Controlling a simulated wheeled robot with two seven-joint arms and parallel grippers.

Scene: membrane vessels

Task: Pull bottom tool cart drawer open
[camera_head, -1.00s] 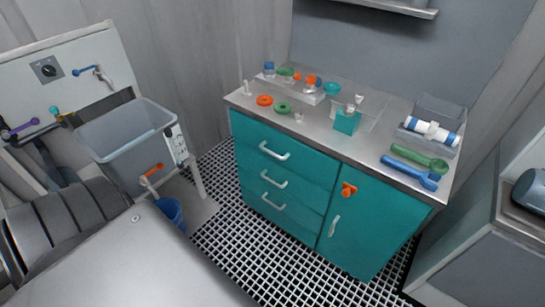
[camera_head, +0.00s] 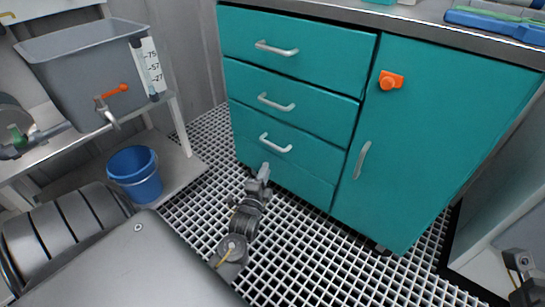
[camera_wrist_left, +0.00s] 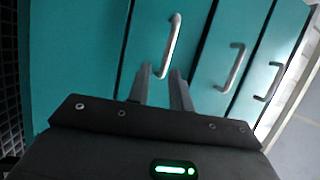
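The teal tool cart (camera_head: 400,140) has three drawers stacked on its left side, all flush with the front. The bottom drawer (camera_head: 300,175) has a pale bar handle (camera_head: 275,144). My left gripper (camera_head: 264,172) is low in front of this drawer, just below its handle. In the left wrist view, its two fingers (camera_wrist_left: 160,86) are apart, with the near end of the bottom handle (camera_wrist_left: 173,45) showing between and beyond the tips. I cannot tell whether they touch it. Part of my right arm end (camera_head: 520,265) shows at the lower right edge; its fingers are unclear.
A cart door with an orange knob (camera_head: 391,80) is right of the drawers. A blue bucket (camera_head: 135,172) and a grey tank (camera_head: 90,70) stand at left. The grid floor (camera_head: 300,235) before the cart is otherwise clear.

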